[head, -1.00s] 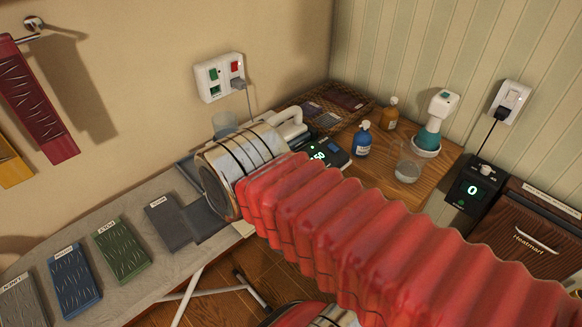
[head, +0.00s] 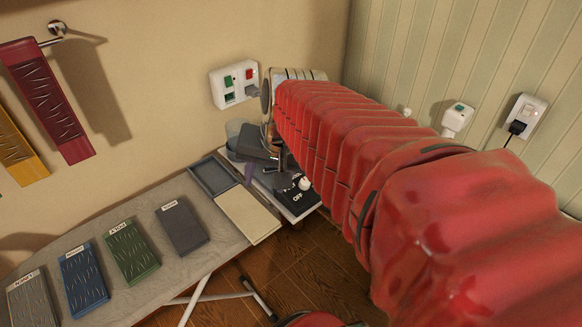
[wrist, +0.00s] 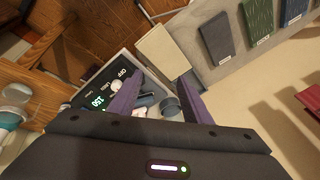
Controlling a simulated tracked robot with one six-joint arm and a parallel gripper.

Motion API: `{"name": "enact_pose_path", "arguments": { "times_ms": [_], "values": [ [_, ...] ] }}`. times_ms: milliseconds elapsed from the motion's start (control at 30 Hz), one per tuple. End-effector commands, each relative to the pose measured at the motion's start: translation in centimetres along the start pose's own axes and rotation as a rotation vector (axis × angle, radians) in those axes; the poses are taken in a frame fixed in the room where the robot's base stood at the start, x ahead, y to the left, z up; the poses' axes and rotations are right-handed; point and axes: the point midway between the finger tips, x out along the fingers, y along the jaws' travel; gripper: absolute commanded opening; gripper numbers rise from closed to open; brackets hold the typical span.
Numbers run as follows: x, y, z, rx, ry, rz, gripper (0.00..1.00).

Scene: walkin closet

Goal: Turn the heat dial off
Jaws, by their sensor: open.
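The heat dial (head: 304,183) is a small white knob on a dark panel marked OFF, at the end of the ironing board in the head view. In the wrist view the dial (wrist: 117,86) lies beside the left purple finger, with OFF printed next to it and a lit green display (wrist: 97,103) that seems to read 150. My gripper (wrist: 160,74) is open and empty, its purple fingers wide apart above the panel's edge. I cannot tell whether a finger touches the dial. In the head view my gripper (head: 266,172) is partly hidden by my wrist.
The ironing board (head: 150,215) holds several labelled fabric swatches (head: 130,252) and a beige pad (head: 247,215). A wall socket (head: 236,84) is behind. A wooden table (wrist: 22,88) stands at left in the wrist view.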

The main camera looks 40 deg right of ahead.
Motion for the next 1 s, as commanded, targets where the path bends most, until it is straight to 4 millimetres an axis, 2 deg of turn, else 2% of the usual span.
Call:
{"name": "enact_pose_path", "arguments": {
  "times_ms": [100,300,500,700,1000],
  "values": [
    [0.6,2.2,-2.8,0.18,-0.012,0.012,0.44],
    [1.6,6.4,-7.1,0.479,-0.025,0.021,0.44],
    [2.3,10.6,-10.3,0.726,-0.03,0.02,0.44],
    [2.5,12.3,-11.3,0.818,-0.03,0.017,0.44],
    [2.5,12.2,-11.3,0.817,-0.03,0.017,0.44]
  ]
}}
